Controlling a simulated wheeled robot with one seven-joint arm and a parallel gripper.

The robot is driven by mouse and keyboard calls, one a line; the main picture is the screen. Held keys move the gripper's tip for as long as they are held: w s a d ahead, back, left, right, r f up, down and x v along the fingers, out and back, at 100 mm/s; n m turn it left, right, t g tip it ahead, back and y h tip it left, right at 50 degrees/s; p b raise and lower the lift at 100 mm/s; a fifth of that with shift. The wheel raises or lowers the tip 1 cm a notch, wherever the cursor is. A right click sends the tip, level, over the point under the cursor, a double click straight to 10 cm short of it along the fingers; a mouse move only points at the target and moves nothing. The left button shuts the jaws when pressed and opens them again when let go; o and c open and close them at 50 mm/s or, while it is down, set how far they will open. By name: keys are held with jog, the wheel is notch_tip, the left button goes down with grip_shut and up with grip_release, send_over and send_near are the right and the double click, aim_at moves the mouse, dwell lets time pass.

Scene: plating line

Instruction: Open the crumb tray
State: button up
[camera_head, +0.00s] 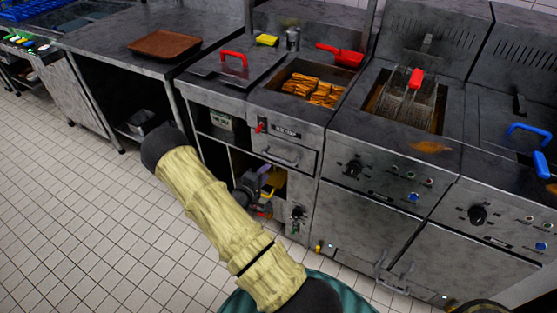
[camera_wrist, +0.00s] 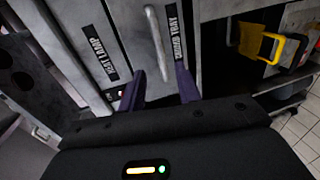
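The crumb tray (camera_head: 299,165) is a grey metal drawer front under the heat lamp panel, below the bin of fries. It looks shut. The near end of the handle lies in line with the gap between the fingers. I cannot tell whether they touch it. In the head view my gripper (camera_head: 250,186) is below the handle, partly hidden by my arm.
A red switch sits by the "HEAT LAMP" label (camera_wrist: 100,58). An open compartment with a yellow item (camera_wrist: 262,42) lies just beside the drawer. A fryer with a red-handled basket (camera_head: 412,100) stands to the right. The tiled floor (camera_head: 80,210) at left is clear.

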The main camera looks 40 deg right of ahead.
aim_at(279, 160)
jog(key=x, duration=1)
jog(key=shift+w+d, duration=0.15)
jog(key=shift+d, duration=0.05)
grip_shut()
